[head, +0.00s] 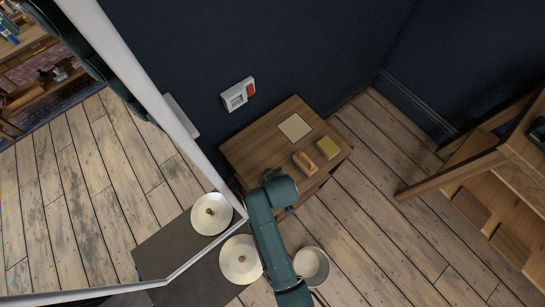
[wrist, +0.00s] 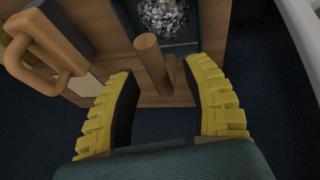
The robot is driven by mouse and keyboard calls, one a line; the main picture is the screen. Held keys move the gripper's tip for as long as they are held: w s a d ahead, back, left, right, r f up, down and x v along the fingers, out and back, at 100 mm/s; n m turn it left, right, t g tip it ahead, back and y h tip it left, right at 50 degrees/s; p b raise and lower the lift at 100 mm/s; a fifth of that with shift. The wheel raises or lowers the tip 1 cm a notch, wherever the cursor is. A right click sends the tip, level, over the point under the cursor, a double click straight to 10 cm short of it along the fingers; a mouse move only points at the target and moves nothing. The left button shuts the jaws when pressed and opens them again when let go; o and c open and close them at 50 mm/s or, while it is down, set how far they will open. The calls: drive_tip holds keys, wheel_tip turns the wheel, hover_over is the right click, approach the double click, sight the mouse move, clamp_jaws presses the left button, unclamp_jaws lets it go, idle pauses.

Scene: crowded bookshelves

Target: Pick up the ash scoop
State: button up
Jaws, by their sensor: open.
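The ash scoop shows in the wrist view as a dark teal pan (wrist: 178,48) with a wooden handle (wrist: 153,66). A heap of shiny grey crumpled stuff (wrist: 163,14) is in the pan. My gripper (wrist: 160,72) is open, its yellow-padded fingers on either side of the handle, with gaps visible on both sides. Whether the handle lies fully between the fingertips in depth, I cannot tell. In the head view my arm hides the scoop and the fingers at the small wooden table (head: 250,147).
On the table are a pale square (head: 295,127), a yellow block (head: 328,148) and a wooden-handled item (head: 304,162), probably the one at upper left in the wrist view (wrist: 45,55). A dark wall borders the table.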

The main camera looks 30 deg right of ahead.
drive_tip(key=shift+w+f, duration=0.1)
drive_tip(key=shift+f, duration=0.3)
drive_tip(key=shift+r, duration=0.1)
clamp_jaws()
wheel_tip(320, 180, up, 10)
drive_tip(key=p, duration=0.3)
idle(0.5)
